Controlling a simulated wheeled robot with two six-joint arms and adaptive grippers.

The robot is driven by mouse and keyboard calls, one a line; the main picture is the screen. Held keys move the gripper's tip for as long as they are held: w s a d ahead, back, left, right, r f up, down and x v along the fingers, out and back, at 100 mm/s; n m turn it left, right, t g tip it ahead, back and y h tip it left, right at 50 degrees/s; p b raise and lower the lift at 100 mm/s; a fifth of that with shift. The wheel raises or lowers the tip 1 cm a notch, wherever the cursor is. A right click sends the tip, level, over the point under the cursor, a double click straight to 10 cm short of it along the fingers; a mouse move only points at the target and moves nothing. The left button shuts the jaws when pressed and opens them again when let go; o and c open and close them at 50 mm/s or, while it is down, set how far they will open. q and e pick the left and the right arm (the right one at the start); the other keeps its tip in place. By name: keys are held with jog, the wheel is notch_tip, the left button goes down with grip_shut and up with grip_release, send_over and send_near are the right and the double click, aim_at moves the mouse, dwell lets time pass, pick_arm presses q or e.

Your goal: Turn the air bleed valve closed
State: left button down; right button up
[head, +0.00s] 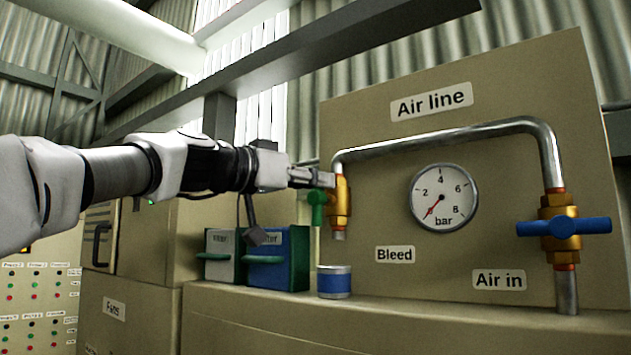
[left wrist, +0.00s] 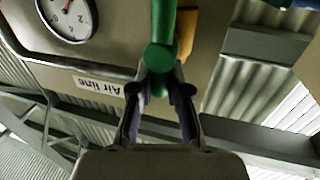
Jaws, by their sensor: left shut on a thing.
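The bleed valve (head: 341,203) is a brass body on the left, downward end of the air line pipe, above the "Bleed" label. Its green handle (head: 318,208) hangs down beside the body, along the pipe. My left gripper (head: 322,178) reaches in from the left and is shut on the handle's upper end. In the left wrist view, the green handle (left wrist: 160,52) runs into the two fingertips (left wrist: 160,88), with the brass body (left wrist: 186,30) beside it. My right gripper is not in view.
The blue-handled air-in valve (head: 562,227) stands at the right. A pressure gauge (head: 444,196) has its needle at the low end.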

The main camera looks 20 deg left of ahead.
pick_arm(q)
jog(key=shift+d+f, duration=0.1)
jog(key=shift+s+d+f+m+g+y+b, duration=0.15)
jog(key=shift+d+f+m+y+b, duration=0.5)
jog(key=shift+m, duration=1.85)
jog(key=shift+s+d+f+m+g+y+b, duration=0.2)
jog(key=shift+m+y+b, duration=0.8)
jog(key=shift+m, duration=1.5)
jog(key=shift+s+d+f+m+g+y+b, duration=0.1)
jog(key=shift+d+f+m+y+b, duration=0.6)
jog(key=shift+m, duration=1.8)
jog(key=shift+a+r+y, duration=0.15)
jog(key=shift+a+y, duration=0.1)
jog(key=c, duration=1.1)
grip_release()
jog(key=shift+w, duration=0.25)
jog(key=shift+s+r, duration=0.15)
jog(key=shift+s, duration=0.05)
